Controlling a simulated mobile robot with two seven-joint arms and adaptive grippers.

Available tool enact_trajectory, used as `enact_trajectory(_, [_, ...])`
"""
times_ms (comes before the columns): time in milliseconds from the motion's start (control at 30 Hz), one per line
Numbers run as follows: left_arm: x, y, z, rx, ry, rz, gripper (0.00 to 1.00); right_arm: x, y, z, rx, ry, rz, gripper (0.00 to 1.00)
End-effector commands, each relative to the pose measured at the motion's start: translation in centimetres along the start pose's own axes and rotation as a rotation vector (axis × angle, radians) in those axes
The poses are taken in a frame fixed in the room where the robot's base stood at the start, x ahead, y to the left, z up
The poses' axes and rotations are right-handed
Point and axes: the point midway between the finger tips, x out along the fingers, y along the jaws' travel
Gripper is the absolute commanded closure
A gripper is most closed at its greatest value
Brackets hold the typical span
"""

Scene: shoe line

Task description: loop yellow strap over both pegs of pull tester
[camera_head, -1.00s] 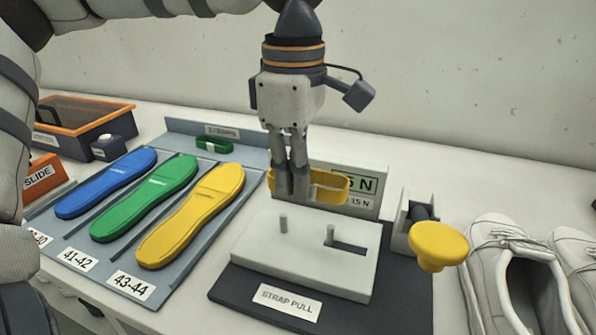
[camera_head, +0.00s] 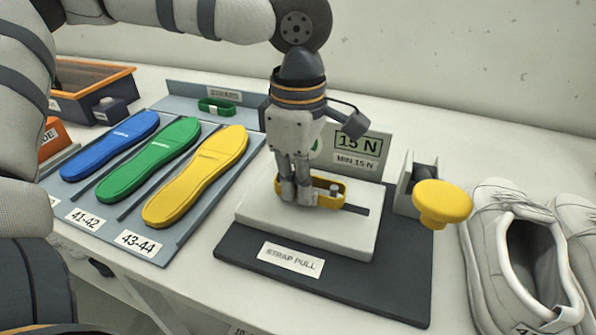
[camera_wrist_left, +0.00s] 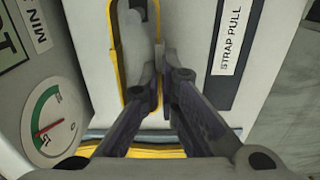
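The yellow strap (camera_head: 329,201) is an upright-edged loop low over the white block of the pull tester (camera_head: 308,235). My left gripper (camera_head: 303,197) points down over the block and is shut on the strap's near side. The right peg (camera_head: 335,190) shows inside the loop; the left peg is hidden behind my fingers, so I cannot tell whether the loop is around it. The left wrist view shows the strap (camera_wrist_left: 114,60) running lengthwise, with its other side between my fingertips (camera_wrist_left: 161,75). My right gripper is in neither view.
The tester's display (camera_head: 358,144) stands behind the block, and a yellow knob (camera_head: 441,203) stands to its right. Blue, green and yellow (camera_head: 196,178) insoles lie left. A green strap (camera_head: 217,106) lies behind them. White shoes (camera_head: 515,250) stand at the right.

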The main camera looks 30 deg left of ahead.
Motion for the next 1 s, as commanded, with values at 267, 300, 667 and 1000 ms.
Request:
enact_trajectory(267, [0.4,0.0,0.0,0.001,0.000,0.000,1.00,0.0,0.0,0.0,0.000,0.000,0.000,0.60])
enact_trajectory(300, [0.4,0.0,0.0,0.000,0.000,0.000,1.00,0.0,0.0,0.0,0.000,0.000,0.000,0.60])
enact_trajectory(667, [0.3,0.0,0.0,0.000,0.000,-0.001,0.72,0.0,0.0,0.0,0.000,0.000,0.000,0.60])
enact_trajectory(1000, [-4.2,0.1,0.1,-0.001,-0.001,0.006,0.72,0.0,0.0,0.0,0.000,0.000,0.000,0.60])
